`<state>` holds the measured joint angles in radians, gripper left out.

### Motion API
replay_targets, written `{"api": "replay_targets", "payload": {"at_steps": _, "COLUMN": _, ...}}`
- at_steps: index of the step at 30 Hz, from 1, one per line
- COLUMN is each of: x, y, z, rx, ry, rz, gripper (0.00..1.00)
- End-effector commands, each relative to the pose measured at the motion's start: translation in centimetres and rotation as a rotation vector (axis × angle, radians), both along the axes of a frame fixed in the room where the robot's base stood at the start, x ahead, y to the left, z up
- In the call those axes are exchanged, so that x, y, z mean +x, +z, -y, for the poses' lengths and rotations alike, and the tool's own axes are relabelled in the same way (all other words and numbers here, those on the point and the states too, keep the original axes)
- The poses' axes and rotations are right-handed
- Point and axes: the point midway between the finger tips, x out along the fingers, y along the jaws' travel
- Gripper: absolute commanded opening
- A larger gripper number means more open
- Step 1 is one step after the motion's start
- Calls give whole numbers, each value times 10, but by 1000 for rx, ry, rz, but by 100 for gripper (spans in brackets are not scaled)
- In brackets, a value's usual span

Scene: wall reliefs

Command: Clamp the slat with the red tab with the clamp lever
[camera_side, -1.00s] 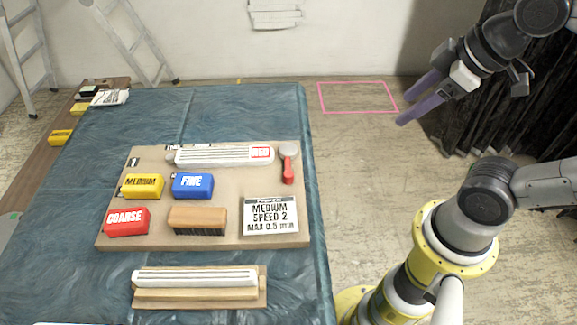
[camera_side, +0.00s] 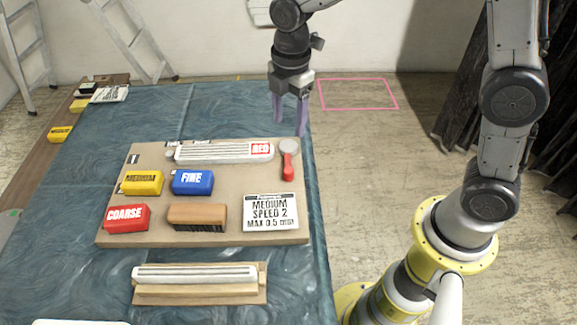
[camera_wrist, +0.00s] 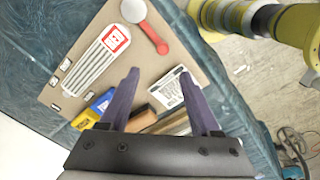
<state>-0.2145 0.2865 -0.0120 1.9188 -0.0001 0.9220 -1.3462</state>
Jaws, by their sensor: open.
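The white ribbed slat (camera_side: 215,155) lies along the back of a brown board, with a red-lettered tab (camera_side: 261,150) at its right end. The slat (camera_wrist: 92,66) and its red tab (camera_wrist: 116,39) also show in the wrist view. The clamp lever (camera_side: 288,160), a grey round head with a red handle, sits just right of the tab, handle toward the front. It also shows in the wrist view (camera_wrist: 146,22). My gripper (camera_side: 290,130) is open and empty, pointing down above the board's back right corner. Its purple fingers (camera_wrist: 165,95) are apart in the wrist view.
Another slat (camera_side: 195,276) lies in front on wood. A pink outline (camera_side: 358,94) marks the floor.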

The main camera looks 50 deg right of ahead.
Motion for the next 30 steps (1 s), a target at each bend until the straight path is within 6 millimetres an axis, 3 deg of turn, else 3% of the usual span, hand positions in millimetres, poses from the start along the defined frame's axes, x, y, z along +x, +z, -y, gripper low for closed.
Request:
{"api": "replay_targets", "payload": {"at_steps": 8, "x": -3, "y": -27, "z": -5, "rx": -7, "ry": 12, "rz": -31, "gripper": 64}}
{"api": "replay_targets", "payload": {"at_steps": 21, "x": -4, "y": -110, "z": -4, "rx": -7, "ry": 10, "rz": -32, "gripper": 64}}
{"api": "replay_targets", "payload": {"at_steps": 30, "x": -3, "y": -144, "z": -4, "rx": -6, "ry": 10, "rz": -28, "gripper": 64}}
